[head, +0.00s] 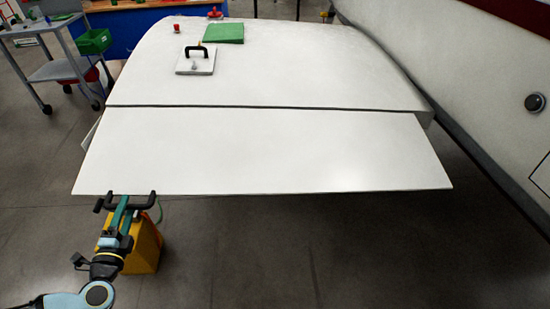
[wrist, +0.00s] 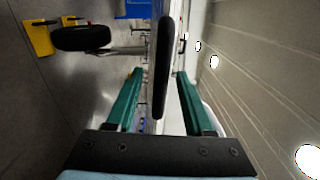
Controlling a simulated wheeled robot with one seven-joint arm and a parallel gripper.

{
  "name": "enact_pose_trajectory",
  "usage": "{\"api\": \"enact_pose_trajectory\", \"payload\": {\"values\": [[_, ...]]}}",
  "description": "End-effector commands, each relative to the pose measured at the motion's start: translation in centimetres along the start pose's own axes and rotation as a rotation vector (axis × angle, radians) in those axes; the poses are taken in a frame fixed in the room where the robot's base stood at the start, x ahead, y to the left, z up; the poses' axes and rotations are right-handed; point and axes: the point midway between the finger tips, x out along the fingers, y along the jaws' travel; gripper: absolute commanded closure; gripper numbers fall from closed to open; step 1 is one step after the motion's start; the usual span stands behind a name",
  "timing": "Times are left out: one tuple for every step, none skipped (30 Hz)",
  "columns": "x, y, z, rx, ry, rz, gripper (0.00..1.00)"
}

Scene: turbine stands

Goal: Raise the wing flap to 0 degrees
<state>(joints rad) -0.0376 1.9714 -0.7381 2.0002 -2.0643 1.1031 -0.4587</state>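The white wing flap (head: 265,150) spans the front of the wing (head: 300,82). A dark seam divides them, and the flap appears to slope down below the wing surface. A black handle (head: 143,206) shows at the flap's front left edge; in the wrist view the dark bar (wrist: 163,65) runs between my fingers. My gripper (head: 122,208) is at this handle. Its two green fingers are apart on either side of the bar in the wrist view (wrist: 158,88), with visible gaps. Part of the handle's mounting is hidden.
A yellow box (head: 146,249) stands on the floor behind my gripper. A plate with a black handle (head: 195,62) and a green item (head: 224,33) lie on the wing. A grey cart (head: 58,68) is far left; the white fuselage (head: 460,70) is right.

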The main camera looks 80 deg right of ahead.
Motion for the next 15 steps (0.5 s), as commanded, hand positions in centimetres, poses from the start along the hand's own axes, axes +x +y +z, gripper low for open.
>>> {"api": "enact_pose_trajectory", "payload": {"values": [[-0.01,0.02,-0.02,0.000,0.000,0.000,0.43],[-0.02,0.03,-0.03,0.000,0.001,0.000,0.43],[-0.02,0.04,-0.03,0.000,0.001,0.001,0.43],[-0.02,0.04,-0.04,0.000,0.001,0.001,0.43],[-0.03,0.04,-0.04,0.000,0.001,0.001,0.43],[-0.03,0.05,-0.04,0.000,0.001,0.001,0.42],[-0.03,0.05,-0.05,0.000,0.001,0.001,0.38],[-0.03,0.05,-0.05,0.000,0.001,0.001,0.35],[-0.03,0.05,-0.05,0.000,0.001,0.001,0.33],[-0.03,0.05,-0.05,0.000,0.001,0.001,0.33],[-0.04,0.06,-0.05,0.000,0.001,0.001,0.33],[-0.04,0.06,-0.05,0.000,0.001,0.001,0.33],[-0.04,0.06,-0.05,0.000,0.001,0.001,0.33],[-0.04,0.06,-0.06,0.000,0.001,0.001,0.33],[-0.05,0.06,-0.05,-0.001,0.001,0.001,0.33]]}}
